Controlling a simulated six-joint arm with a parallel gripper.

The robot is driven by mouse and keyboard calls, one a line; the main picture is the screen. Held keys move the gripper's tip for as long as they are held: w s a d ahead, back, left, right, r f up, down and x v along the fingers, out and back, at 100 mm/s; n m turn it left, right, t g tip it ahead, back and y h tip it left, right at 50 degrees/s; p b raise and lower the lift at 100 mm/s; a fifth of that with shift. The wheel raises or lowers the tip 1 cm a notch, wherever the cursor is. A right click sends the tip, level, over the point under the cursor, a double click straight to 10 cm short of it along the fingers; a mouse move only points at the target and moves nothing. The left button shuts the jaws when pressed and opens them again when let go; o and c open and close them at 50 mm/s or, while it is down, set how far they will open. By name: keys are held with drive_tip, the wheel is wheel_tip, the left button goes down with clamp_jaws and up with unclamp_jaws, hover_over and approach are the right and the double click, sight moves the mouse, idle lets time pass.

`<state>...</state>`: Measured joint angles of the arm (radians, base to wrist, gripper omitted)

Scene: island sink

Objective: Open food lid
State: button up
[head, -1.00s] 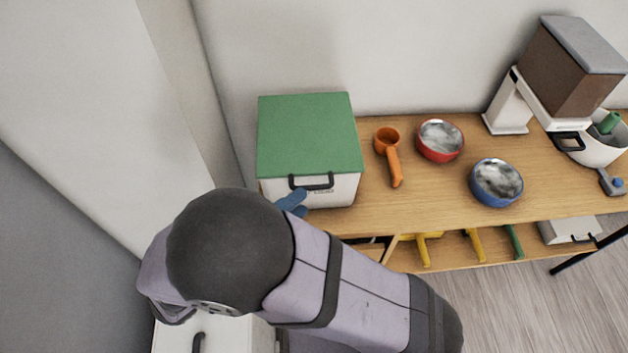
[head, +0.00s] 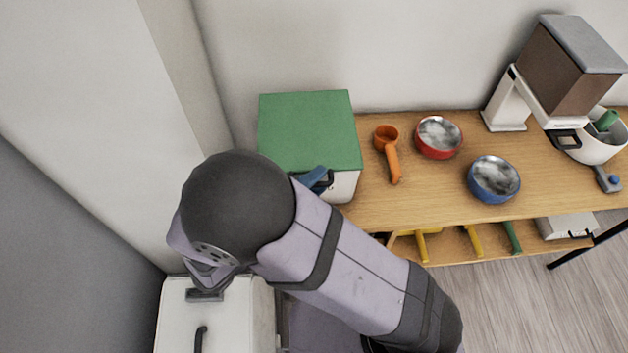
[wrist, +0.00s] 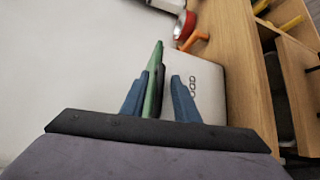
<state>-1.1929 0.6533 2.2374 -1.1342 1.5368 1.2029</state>
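The food box is a white container (head: 345,187) with a flat green lid (head: 308,128), standing at the left end of the wooden counter. The lid looks closed. A black handle (head: 328,182) sticks out at its front. In the wrist view the lid's green edge (wrist: 153,80) and the black handle (wrist: 157,88) lie between the two blue fingers of my gripper (wrist: 161,78). The fingers are apart, with a gap on the right finger's side. In the head view my arm hides most of the box front and part of the gripper.
An orange scoop (head: 390,150), a red bowl (head: 439,137) and a blue bowl (head: 494,180) stand to the right of the box. A brown and white machine (head: 565,75) is farther right. A wall rises close behind and left. The counter front (head: 390,207) is clear.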

drive_tip(key=shift+w+d, duration=0.1)
drive_tip(key=shift+d, duration=0.05)
drive_tip(key=shift+c, duration=0.7)
clamp_jaws()
